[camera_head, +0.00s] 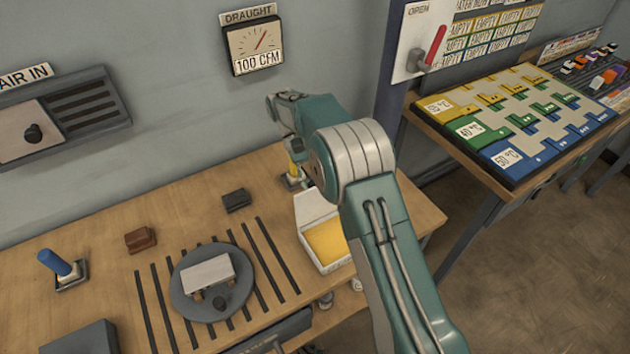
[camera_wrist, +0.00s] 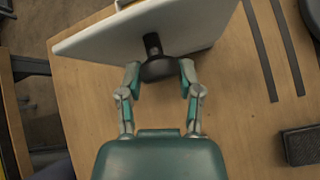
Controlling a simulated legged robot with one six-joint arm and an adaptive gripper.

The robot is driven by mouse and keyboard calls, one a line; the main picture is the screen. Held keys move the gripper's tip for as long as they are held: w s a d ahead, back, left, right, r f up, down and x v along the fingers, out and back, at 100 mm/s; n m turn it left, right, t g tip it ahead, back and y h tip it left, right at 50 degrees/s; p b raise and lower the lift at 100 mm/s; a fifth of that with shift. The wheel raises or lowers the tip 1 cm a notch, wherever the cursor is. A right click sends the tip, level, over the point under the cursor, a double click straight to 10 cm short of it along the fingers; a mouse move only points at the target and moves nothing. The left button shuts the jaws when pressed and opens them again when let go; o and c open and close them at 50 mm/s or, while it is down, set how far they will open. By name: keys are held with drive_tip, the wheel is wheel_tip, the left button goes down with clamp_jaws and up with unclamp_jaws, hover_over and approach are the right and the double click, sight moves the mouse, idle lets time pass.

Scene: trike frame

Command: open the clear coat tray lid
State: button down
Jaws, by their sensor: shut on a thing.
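The clear coat tray (camera_head: 330,262) is a white box with a yellow inside, partly hidden behind my arm in the head view. Its white lid (camera_head: 312,208) stands raised at the tray's far side, and the yellow inside shows. In the wrist view the lid (camera_wrist: 95,38) is a tilted pale panel with a dark round knob (camera_wrist: 153,45) on its face. My gripper (camera_wrist: 160,69) has its two fingers closed on either side of that knob. In the head view my arm hides the gripper and the knob.
A yellow-handled item (camera_head: 293,170) stands in a holder behind the tray. A dark block (camera_head: 236,200), a grey turntable (camera_head: 185,305) with a pale block, and black slots lie to the left. The bench's right edge (camera_head: 432,222) is close to my arm.

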drive_tip(key=shift+s+a, duration=0.2)
drive_tip(key=shift+c, duration=1.9)
unclamp_jaws()
drive_tip(key=shift+o, duration=0.4)
drive_tip(key=shift+a, duration=0.2)
